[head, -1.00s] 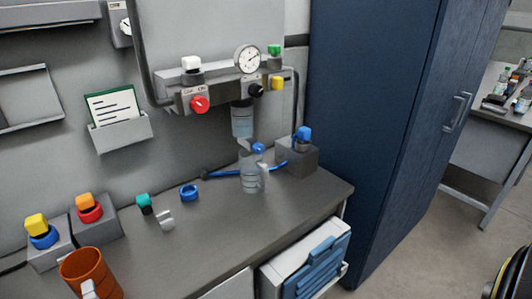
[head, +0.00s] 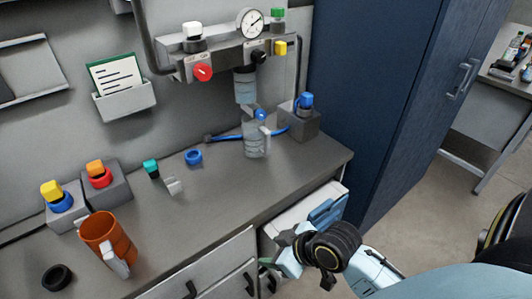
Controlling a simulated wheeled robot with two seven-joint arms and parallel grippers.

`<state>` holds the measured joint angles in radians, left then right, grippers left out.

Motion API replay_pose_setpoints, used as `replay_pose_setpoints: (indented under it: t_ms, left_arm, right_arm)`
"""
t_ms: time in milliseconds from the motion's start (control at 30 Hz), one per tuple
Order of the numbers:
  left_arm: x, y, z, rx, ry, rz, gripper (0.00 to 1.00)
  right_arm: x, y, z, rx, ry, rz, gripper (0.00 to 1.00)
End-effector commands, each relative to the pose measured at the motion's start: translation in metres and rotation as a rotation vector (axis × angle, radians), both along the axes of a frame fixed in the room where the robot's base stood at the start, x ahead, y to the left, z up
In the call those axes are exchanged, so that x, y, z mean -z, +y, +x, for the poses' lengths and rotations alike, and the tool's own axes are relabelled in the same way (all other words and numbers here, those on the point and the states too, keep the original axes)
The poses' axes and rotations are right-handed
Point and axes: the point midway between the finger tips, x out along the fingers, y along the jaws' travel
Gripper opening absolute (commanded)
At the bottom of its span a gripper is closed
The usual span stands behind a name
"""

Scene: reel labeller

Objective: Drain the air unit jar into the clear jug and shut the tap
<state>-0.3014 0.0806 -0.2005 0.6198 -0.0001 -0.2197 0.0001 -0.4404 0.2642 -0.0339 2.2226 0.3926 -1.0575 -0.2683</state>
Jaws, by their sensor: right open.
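The air unit (head: 222,50) is mounted on the wall, with a round gauge, a red knob and a black knob. Its clear jar (head: 245,90) hangs below and holds pale liquid. A small blue tap (head: 261,115) shows under the jar. The clear jug (head: 253,143) stands upright on the bench beneath the jar, its handle to the right; I cannot tell how much is in it. My right gripper (head: 275,253) is open and empty, in front of the bench at the drawers, below and apart from the jug. My left gripper is out of view.
A blue hose (head: 228,137) lies behind the jug, and a grey block (head: 297,124) with a blue-topped item stands right of it. A blue ring (head: 193,157), an orange mug (head: 108,237) and coloured knobs on blocks are to the left.

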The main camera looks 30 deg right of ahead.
Motion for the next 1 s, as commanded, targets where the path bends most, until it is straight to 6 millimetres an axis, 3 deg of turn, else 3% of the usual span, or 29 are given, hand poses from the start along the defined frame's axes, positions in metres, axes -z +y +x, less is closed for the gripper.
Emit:
replay_pose_setpoints:
  t_ms: [167,267,400,600,733,1000]
  left_arm:
    - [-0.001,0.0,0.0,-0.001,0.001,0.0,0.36]
    - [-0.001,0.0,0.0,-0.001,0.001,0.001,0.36]
    - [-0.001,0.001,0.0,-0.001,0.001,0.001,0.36]
    - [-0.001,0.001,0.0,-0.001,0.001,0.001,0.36]
    - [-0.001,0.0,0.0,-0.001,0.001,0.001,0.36]
    - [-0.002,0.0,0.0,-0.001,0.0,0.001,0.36]
  right_arm:
    - [-0.027,-0.023,0.053,-0.041,-0.228,0.049,0.51]
    - [-0.05,-0.049,0.088,-0.025,-0.39,0.071,0.51]
    - [-0.09,-0.106,0.133,0.066,-0.627,0.075,0.51]
    - [-0.132,-0.169,0.161,0.199,-0.83,0.049,0.51]
    - [-0.141,-0.182,0.168,0.234,-0.869,0.043,0.51]
    - [-0.142,-0.18,0.203,0.238,-0.873,0.046,0.51]
